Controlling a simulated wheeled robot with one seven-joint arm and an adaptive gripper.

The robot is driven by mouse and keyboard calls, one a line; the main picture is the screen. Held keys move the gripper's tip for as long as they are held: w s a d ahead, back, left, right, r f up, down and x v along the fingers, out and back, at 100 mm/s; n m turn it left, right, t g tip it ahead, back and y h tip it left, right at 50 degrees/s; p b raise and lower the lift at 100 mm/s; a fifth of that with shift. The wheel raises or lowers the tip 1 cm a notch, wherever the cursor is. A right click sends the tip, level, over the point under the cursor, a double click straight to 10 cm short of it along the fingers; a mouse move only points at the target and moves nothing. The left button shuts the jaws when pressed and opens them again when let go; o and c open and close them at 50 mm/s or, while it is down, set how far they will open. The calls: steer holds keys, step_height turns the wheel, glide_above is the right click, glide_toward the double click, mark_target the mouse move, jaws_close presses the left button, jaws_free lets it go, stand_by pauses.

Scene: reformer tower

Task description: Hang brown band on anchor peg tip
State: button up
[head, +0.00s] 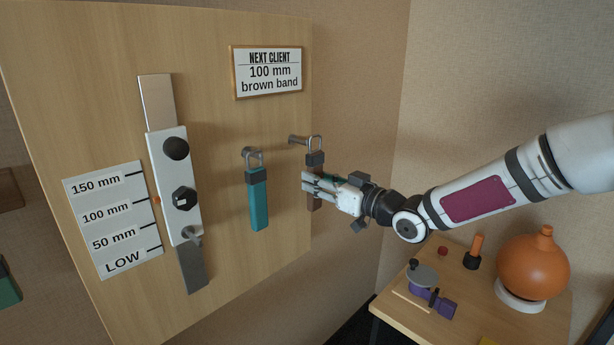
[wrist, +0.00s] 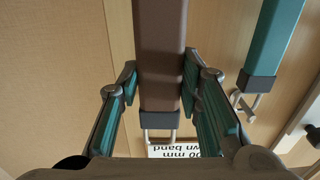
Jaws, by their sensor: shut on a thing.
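The brown band (head: 314,201) hangs upright at the right edge of the wooden panel, with a dark clip and a metal loop on top. Its loop is at the tip of a short upper right peg (head: 297,139); I cannot tell if the loop is still around it. My gripper (head: 309,183) is shut on the brown band below the clip. In the wrist view, the brown band (wrist: 160,45) runs between my two fingers (wrist: 160,80). A short peg (head: 194,235), likely the anchor peg, sticks out low on the white slider carriage (head: 166,165) and is bare.
A teal band (head: 259,205) hangs on another peg just left of the brown one. A height scale (head: 113,218) and a "100 mm brown band" sign (head: 267,72) are on the panel. A side table (head: 400,311) with a orange vase (head: 533,267) stands lower right.

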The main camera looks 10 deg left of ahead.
steer(key=p+v, duration=0.1)
steer(key=v, duration=1.2)
steer(key=shift+s+p, duration=0.15)
steer(key=shift+p, duration=0.15)
